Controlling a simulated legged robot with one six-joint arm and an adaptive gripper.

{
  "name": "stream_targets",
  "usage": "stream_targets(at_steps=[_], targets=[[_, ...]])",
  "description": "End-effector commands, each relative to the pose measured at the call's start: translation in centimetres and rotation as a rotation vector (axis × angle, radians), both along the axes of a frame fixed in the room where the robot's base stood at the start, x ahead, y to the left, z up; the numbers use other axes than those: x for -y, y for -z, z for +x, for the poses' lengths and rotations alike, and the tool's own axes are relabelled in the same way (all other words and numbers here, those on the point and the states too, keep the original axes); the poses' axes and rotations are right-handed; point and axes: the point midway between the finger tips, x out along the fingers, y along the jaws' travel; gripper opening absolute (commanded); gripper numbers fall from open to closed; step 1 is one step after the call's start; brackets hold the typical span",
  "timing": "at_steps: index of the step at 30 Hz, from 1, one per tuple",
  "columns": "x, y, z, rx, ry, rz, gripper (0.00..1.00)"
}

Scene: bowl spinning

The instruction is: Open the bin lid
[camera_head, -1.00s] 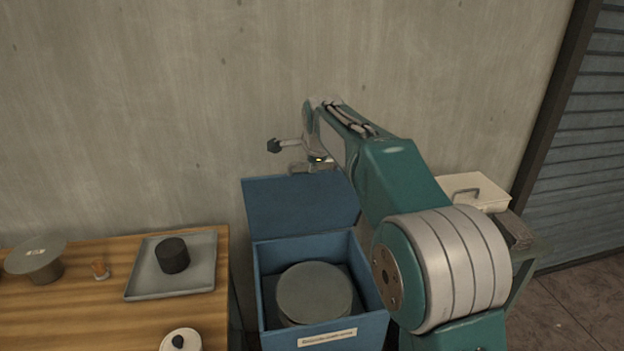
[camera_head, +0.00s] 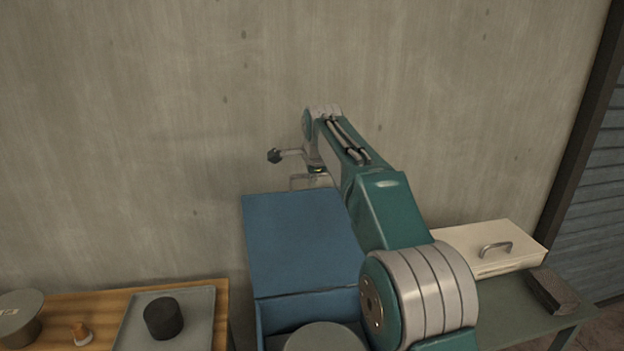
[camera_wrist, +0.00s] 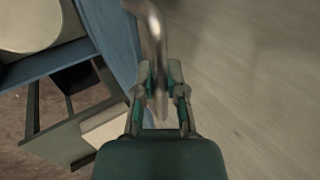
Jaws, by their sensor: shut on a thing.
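The blue bin (camera_head: 272,318) stands at the bottom middle of the head view. Its lid (camera_head: 300,240) is raised at the back, with its flat face toward me. A round grey thing (camera_head: 322,338) sits inside the bin. A thin metal handle (camera_head: 297,182) is at the lid's top edge. My gripper (camera_wrist: 160,92) is shut on the curved metal handle (camera_wrist: 155,30) in the wrist view, beside the blue lid panel (camera_wrist: 112,35). In the head view my arm hides most of the gripper.
A concrete wall (camera_head: 150,120) is behind the bin. To the left is a wooden table (camera_head: 80,303) with a grey tray (camera_head: 197,318), black cylinder (camera_head: 163,319), orange-and-white piece (camera_head: 82,334) and round grey container (camera_head: 22,318). To the right, a cream box (camera_head: 490,247) and dark block (camera_head: 553,290) rest on a table.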

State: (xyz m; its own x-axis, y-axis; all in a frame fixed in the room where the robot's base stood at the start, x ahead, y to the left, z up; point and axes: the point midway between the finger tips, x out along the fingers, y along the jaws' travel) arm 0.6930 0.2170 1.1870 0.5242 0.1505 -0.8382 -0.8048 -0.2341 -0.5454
Motion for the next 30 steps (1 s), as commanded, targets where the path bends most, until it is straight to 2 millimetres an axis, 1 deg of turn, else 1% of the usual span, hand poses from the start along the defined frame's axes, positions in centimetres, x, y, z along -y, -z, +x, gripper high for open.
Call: stream_targets(at_steps=[1,9,10,12,24,26,30], targets=[[-0.1,-0.3,0.0,0.006,-0.001,0.001,0.00],[-0.1,-0.4,0.0,0.008,-0.002,0.001,0.00],[-0.1,-0.4,0.0,0.008,-0.002,0.001,0.24],[-0.1,-0.4,0.0,0.007,-0.002,0.001,0.51],[0.0,-0.3,0.0,0.003,0.000,0.001,0.51],[0.1,-0.6,-0.2,0.004,0.000,0.001,0.51],[0.4,-2.5,-1.4,0.006,-0.001,0.001,0.51]])
